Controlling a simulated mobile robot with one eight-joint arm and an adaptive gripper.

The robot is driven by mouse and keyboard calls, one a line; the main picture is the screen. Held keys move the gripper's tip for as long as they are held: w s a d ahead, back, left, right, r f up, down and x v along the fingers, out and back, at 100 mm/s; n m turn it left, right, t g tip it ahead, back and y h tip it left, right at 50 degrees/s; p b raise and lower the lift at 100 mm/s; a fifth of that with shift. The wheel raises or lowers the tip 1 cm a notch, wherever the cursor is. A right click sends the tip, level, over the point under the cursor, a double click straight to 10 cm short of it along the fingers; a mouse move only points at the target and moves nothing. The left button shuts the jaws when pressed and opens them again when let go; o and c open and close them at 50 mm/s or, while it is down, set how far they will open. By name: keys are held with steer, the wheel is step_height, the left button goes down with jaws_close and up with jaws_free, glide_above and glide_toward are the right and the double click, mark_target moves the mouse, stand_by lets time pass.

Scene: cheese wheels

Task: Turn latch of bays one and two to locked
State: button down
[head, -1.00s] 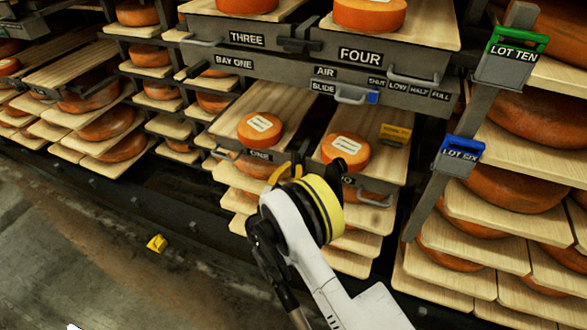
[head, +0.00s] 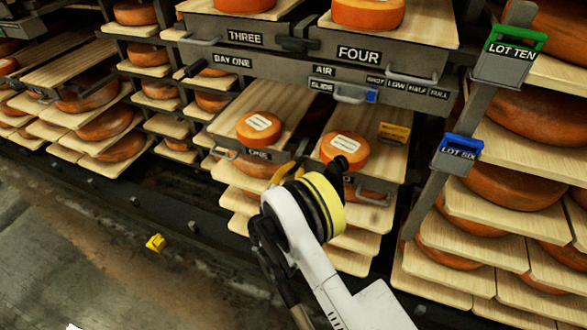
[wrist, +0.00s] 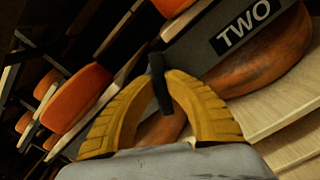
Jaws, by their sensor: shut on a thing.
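The latch of bays one and two is a dark lever (wrist: 157,68) in the wrist view, standing nearly upright between the yellow fingers. My gripper (wrist: 160,85) is shut on it, with a fingertip on each side. In the head view, my gripper (head: 287,170) is at the gap between the board fronts labelled ONE (head: 259,155) and TWO, and my wrist hides most of the latch there. The TWO label (wrist: 244,25) is clear in the wrist view. I cannot read any locked mark on the latch.
Cheese wheels sit on bay one's board (head: 259,127) and bay two's board (head: 345,150). Above are the bays THREE and FOUR (head: 360,54) with their own dark latch (head: 298,45). A post with a green LOT TEN tag (head: 512,52) and blue LOT SIX tag (head: 459,153) stands right.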

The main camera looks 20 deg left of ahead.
mark_target(297, 169)
steer(key=m, duration=0.5)
steer(key=shift+d+f+m, duration=0.3)
steer(key=shift+d+f, duration=0.05)
steer(key=shift+d, duration=0.05)
steer(key=m, duration=0.2)
steer(key=f+m, duration=0.1)
steer(key=m, duration=0.2)
steer(key=shift+d+m, duration=0.1)
steer(key=shift+m, duration=0.2)
steer(key=c, duration=1.4)
jaws_free()
steer(key=shift+r, duration=0.1)
step_height(297, 169, up, 9)
steer(key=shift+r, duration=0.45)
